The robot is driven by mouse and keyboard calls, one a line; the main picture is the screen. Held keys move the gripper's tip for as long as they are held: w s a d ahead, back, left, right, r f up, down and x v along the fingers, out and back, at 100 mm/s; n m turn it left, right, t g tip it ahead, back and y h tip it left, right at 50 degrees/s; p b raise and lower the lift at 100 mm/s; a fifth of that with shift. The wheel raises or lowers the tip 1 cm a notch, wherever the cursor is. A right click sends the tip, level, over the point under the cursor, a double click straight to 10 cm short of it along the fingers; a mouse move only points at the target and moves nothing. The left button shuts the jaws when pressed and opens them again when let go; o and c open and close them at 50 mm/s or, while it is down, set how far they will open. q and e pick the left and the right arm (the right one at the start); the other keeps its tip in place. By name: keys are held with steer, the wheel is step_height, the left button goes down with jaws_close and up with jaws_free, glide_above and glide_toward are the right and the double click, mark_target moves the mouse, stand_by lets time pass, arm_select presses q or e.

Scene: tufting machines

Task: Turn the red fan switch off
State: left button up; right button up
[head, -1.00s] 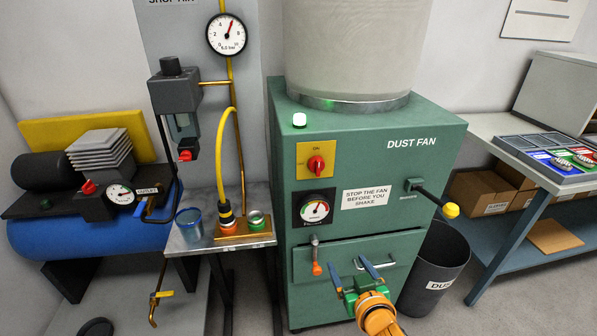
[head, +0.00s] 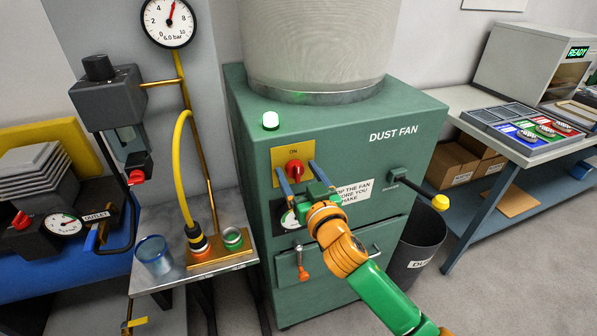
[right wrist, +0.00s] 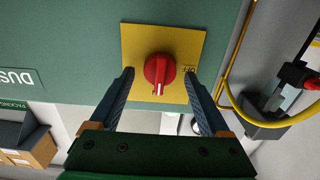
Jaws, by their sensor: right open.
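The red fan switch (head: 294,167) is a round knob on a yellow plate (head: 280,158) on the front of the green dust fan cabinet (head: 400,155). The plate reads ON above the knob. In the right wrist view the red knob (right wrist: 158,68) has a white mark towards the bottom of the picture, and an OFF label (right wrist: 189,70) is at its right. My right gripper (head: 297,172) is open, its two blue fingers pointing at the plate on either side of the knob. In the right wrist view gaps show between knob and fingers. My left gripper is not in view.
A lever with a yellow ball (head: 440,202) sticks out at the right. My right gripper partly hides a warning sign (head: 352,191) and a dial. A steel bench (head: 190,270) with a blue cup stands left.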

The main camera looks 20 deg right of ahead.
steer(key=shift+s, duration=0.1)
steer(key=shift+c, duration=1)
steer(key=shift+r, duration=0.1)
jaws_close()
steer(key=shift+n, duration=0.3)
steer(key=n+p, duration=0.2)
steer(key=n, duration=0.1)
steer(key=shift+a+r+n, duration=0.1)
steer(key=shift+a+n, duration=0.05)
steer(key=shift+n, duration=0.25)
steer(key=n+p, duration=0.1)
steer(key=n, duration=0.3)
steer(key=shift+a+n+p, duration=0.15)
steer(key=shift+n+p, duration=0.15)
steer(key=shift+p, duration=0.05)
steer(key=n, duration=0.3)
steer(key=n+p, duration=0.1)
steer(key=shift+a+f, duration=0.1)
steer(key=shift+f, duration=0.15)
steer(key=shift+f+n+p, duration=0.2)
steer(key=shift+n+p, duration=0.4)
steer(key=shift+n, duration=1.8)
